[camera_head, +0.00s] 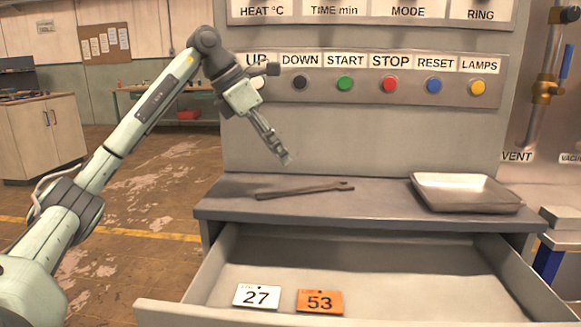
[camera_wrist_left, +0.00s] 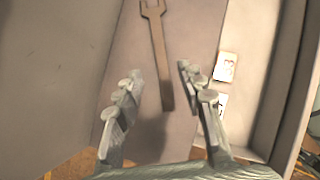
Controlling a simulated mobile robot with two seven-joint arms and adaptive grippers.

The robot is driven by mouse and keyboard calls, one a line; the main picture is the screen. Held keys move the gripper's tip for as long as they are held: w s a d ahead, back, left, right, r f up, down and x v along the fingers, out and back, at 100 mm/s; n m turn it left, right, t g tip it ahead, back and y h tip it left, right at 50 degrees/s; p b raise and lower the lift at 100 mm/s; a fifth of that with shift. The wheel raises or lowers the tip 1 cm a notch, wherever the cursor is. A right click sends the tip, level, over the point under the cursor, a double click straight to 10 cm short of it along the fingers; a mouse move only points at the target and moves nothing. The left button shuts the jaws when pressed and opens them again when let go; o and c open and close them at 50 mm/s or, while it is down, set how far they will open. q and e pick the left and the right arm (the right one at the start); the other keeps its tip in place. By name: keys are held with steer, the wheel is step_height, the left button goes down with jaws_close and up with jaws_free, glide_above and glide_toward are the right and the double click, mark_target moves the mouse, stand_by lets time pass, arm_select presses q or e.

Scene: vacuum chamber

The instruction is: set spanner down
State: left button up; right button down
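The spanner (camera_head: 304,190) is a long dark flat tool lying on the grey shelf (camera_head: 380,213) above the open drawer. Its open jaw points right in the head view. My left gripper (camera_head: 286,160) is above the spanner, apart from it. In the left wrist view the spanner (camera_wrist_left: 158,55) shows beyond the fingers, with its plain end between the fingertips. That view shows the left gripper (camera_wrist_left: 160,80) open with its fingers spread and nothing held. My right gripper is in neither view.
A metal tray (camera_head: 465,192) stands on the shelf's right side. A button panel (camera_head: 365,77) rises behind.

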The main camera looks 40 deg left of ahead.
arm_select(q)
steer(key=shift+v, duration=1.65)
steer(key=shift+c, duration=0.2)
